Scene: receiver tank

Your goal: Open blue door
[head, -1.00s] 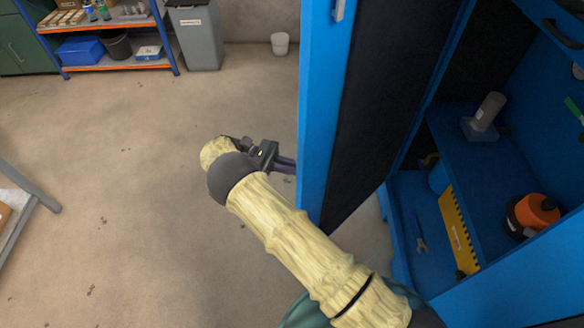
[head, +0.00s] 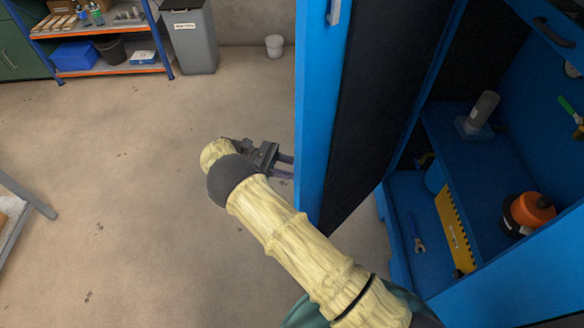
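The blue door (head: 312,130) stands wide open on the blue cabinet. Its edge and dark inner face (head: 385,90) point toward me. A small light handle (head: 335,12) is on the edge near the top of the view. My gripper (head: 287,167) is left of the door at its outer side, low down. Its two dark fingers show with a gap between them and nothing visible in it. The fingertips reach close to the door's edge; whether they touch it I cannot tell.
A grey bin (head: 190,40), white bucket (head: 274,46) and shelving rack (head: 105,45) stand at the back.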

